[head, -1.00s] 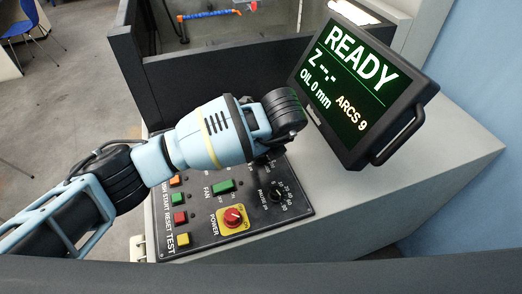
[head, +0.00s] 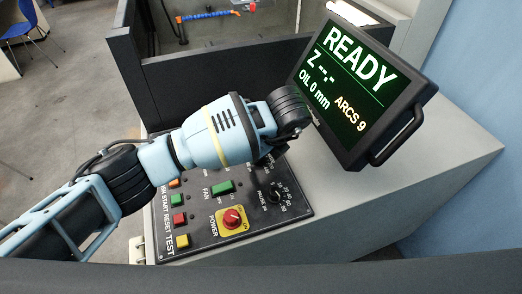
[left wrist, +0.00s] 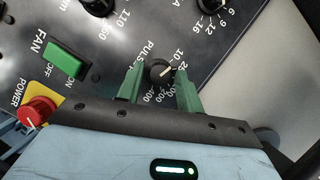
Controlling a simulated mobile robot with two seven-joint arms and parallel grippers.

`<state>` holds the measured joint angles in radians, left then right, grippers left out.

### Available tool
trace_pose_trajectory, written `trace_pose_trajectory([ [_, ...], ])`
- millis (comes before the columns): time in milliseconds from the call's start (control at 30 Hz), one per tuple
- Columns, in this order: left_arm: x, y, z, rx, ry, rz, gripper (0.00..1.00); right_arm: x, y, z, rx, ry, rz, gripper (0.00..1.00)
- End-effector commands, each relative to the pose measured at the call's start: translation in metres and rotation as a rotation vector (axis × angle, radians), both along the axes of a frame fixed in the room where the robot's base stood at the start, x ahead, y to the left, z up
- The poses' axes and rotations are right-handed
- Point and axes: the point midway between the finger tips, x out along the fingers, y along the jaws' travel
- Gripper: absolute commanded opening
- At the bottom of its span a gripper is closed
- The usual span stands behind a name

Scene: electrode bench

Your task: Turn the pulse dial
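The pulse dial (left wrist: 160,70) is a small black knob with a "PULS" label and a number scale. In the head view the same dial seems to be the black knob (head: 275,192) on the panel's right side. My left gripper (left wrist: 159,86) has two green fingers set apart, one on each side of the dial in the left wrist view. Nothing is held. Whether the fingers touch the dial or hover above it cannot be told. In the head view my left wrist hides the fingertips above the panel. My right gripper is not in view.
The panel carries a green fan switch (head: 222,187), a red power knob (head: 232,217) on yellow and several push buttons. Another dial (left wrist: 212,3) shows at the wrist view's top. A display (head: 355,85) reads READY. The grey bench (head: 400,190) is clear at right.

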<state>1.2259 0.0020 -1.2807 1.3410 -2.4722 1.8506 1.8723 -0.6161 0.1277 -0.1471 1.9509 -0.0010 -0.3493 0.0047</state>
Motion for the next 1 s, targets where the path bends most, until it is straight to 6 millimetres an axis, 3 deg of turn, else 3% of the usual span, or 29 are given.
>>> trace_pose_trajectory([
  [100,0.000,0.000,0.000,0.000,0.000,0.000,0.48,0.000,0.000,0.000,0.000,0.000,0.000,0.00],
  [433,-0.001,-0.002,0.005,0.000,0.000,-0.001,0.48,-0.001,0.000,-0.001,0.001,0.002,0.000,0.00],
  [800,-0.017,-0.016,0.056,-0.001,-0.003,-0.001,0.48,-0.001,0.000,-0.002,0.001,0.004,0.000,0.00],
  [1000,-0.022,-0.020,0.071,0.000,-0.002,-0.002,0.48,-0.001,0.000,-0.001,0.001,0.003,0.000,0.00],
])
